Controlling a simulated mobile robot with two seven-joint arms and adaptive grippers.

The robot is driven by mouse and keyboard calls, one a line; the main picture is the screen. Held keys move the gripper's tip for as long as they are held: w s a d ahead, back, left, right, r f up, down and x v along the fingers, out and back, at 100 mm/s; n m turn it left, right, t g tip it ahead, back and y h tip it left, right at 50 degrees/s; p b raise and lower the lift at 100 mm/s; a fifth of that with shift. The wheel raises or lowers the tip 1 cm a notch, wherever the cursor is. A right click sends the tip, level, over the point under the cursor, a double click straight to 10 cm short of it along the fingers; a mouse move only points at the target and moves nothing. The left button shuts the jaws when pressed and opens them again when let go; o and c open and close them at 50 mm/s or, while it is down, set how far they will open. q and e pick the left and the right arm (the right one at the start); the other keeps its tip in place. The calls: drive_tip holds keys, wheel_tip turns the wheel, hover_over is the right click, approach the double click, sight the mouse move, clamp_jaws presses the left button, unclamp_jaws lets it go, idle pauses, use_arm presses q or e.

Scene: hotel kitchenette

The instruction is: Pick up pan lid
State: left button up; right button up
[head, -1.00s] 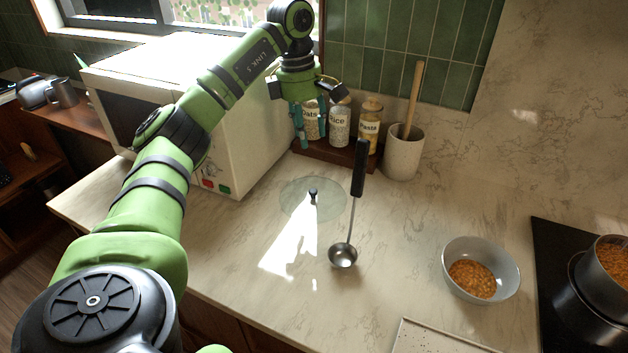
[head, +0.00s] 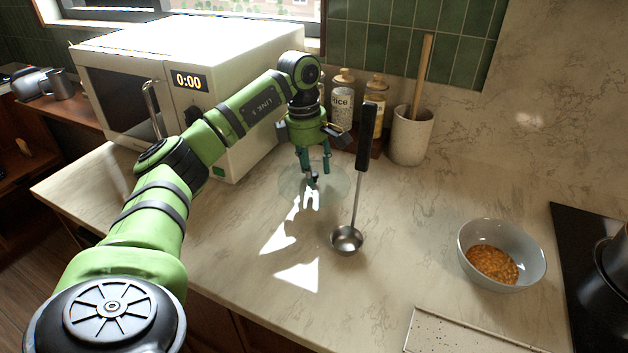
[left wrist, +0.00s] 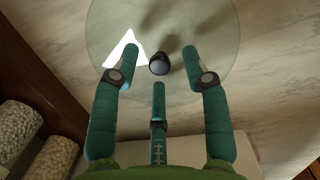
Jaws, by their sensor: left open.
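The pan lid is a round clear glass disc (head: 342,187) with a small dark knob, lying flat on the counter in front of the microwave. In the left wrist view the glass lid (left wrist: 222,32) fills the upper middle, and its dark knob (left wrist: 160,62) shows between the fingertips. My left gripper (head: 312,172) is above the lid in the head view, pointing down. Its teal fingers (left wrist: 160,75) are spread open around the knob's place in the picture, with nothing held. Whether a finger touches the knob cannot be told. My right gripper is not in view.
A ladle (head: 348,238) stands upright just right of the lid. A white microwave (head: 240,60) is behind left. Jars (head: 342,100) and a utensil crock (head: 410,135) stand at the back. A bowl of orange food (head: 502,255) is at right.

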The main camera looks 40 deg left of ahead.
use_arm(q)
drive_tip(key=shift+f, duration=0.45)
clamp_jaws()
drive_tip(key=shift+r, duration=0.1)
